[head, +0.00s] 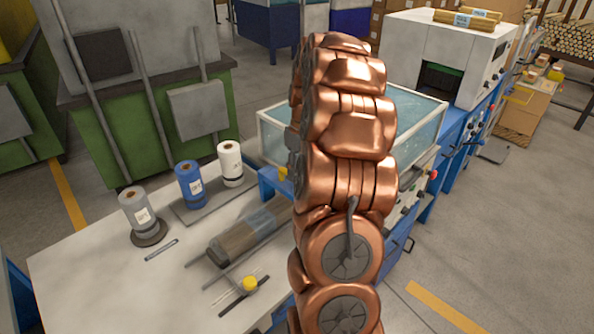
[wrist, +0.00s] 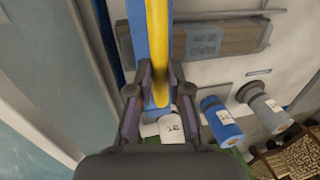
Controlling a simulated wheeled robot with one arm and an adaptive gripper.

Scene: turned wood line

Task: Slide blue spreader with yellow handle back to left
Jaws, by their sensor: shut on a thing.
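The blue spreader (wrist: 136,28) runs down from the top of the wrist view, with its yellow handle (wrist: 157,45) along it. My gripper (wrist: 159,78) is shut on the yellow handle, one finger on each side. In the head view, a piece of the blue spreader (head: 268,182) and a bit of yellow show at the left edge of my arm, beside the glass-sided tank. My arm hides the gripper and the rest of the spreader there. A wrapped wood bundle (head: 236,243) lies on the white table (head: 95,262), left of my arm.
Grey (head: 138,212), blue (head: 189,184) and white (head: 230,163) rolls stand at the table's back. The glass-sided tank (head: 272,126) is behind my arm. A yellow knob (head: 250,284) on a dark tool and thin rods lie near the front. The table's left part is mostly clear.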

